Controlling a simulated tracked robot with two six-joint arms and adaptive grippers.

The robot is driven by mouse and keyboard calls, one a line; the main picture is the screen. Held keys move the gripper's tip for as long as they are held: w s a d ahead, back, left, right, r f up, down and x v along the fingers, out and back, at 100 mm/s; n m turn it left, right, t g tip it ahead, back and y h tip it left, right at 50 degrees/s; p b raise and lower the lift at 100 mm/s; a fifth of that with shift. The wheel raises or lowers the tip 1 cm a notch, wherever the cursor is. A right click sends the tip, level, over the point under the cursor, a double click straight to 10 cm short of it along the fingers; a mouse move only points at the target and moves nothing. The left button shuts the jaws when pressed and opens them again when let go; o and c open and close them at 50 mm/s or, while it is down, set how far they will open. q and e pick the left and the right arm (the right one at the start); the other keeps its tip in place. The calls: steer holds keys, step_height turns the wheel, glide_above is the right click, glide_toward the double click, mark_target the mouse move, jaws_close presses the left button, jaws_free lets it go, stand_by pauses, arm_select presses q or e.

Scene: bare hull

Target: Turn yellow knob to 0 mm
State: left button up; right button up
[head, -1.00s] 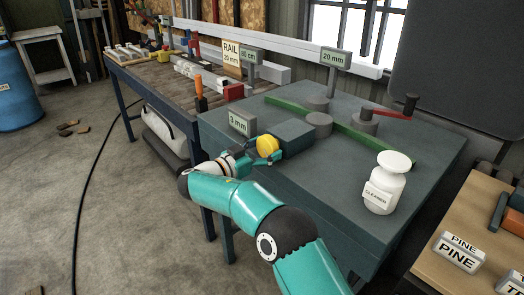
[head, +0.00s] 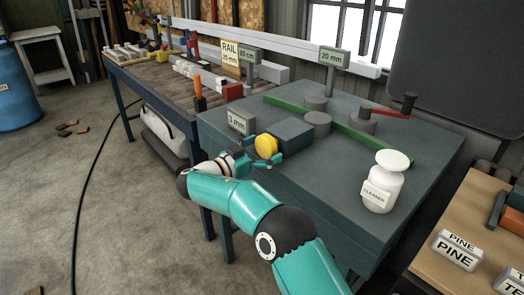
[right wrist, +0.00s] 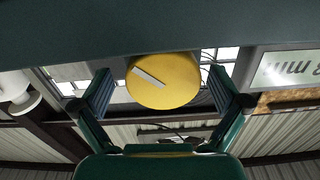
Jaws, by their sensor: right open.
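The yellow knob (head: 266,146) sits on the near-left end of a dark blue-grey block (head: 293,136) on the machine table. A small sign (head: 241,122) beside it reads what looks like "3 mm". In the right wrist view the knob (right wrist: 163,81) has a slanted pale bar across its face and lies between the two fingers. My right gripper (right wrist: 164,93) is open, with a gap on each side of the knob. In the head view my right gripper (head: 261,159) is at the knob, partly hidden by my arm. My left gripper is not in view.
A white cleaner bottle (head: 383,182) stands at the right of the machine table. A green fence (head: 350,134) crosses the table behind the block. A red crank (head: 390,113) and signs reading 20 mm (head: 335,57) and 80 cm (head: 250,56) stand farther back.

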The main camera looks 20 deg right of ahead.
steer(key=shift+a, duration=0.1)
steer(key=v, duration=1.1)
steer(key=shift+a, duration=0.35)
steer(key=shift+s+f, duration=0.1)
